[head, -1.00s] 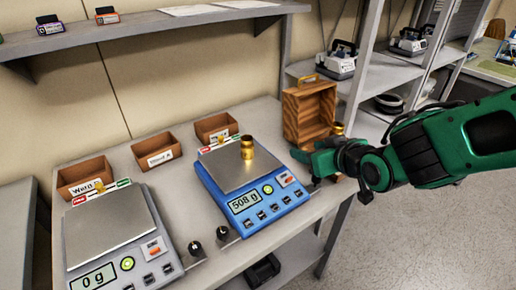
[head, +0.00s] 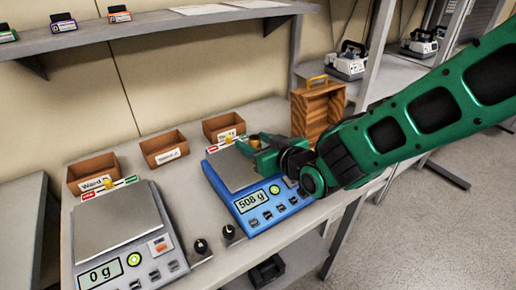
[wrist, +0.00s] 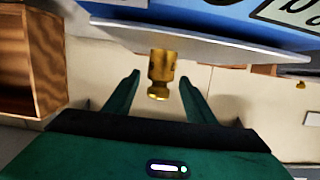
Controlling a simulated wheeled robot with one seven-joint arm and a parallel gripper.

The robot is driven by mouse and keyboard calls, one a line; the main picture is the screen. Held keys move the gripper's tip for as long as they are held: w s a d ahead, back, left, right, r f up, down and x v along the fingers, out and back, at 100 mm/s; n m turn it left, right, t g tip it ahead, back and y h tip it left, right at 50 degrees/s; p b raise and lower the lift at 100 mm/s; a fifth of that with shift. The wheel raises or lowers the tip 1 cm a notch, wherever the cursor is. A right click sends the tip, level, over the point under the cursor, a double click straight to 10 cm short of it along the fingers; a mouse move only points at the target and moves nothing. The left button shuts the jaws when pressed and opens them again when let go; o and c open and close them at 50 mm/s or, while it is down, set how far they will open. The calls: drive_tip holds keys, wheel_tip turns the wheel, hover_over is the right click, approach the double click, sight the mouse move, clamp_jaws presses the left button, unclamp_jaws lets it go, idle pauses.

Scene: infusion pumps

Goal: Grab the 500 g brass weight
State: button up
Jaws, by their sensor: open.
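The brass weight (head: 254,141) stands on the metal pan (head: 226,168) of the blue scale (head: 248,205), whose display reads about 508 g. In the head view only its top knob shows; my green gripper (head: 256,155) hides the rest. In the wrist view, which is upside down, the brass weight (wrist: 160,70) is between the two open fingers of my gripper (wrist: 159,77). A gap shows on both sides, so the fingers look clear of it. Its size marking is not readable.
A grey scale (head: 118,225) reading 0 g stands at left. Three brown bins (head: 164,149) line the wall. A wooden box (head: 318,108) with a yellow handle stands behind my arm. Two small black knobs (head: 201,246) sit between the scales. A shelf (head: 170,32) is above.

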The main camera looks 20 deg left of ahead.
drive_tip(key=x, duration=0.4)
drive_tip(key=shift+w, duration=0.15)
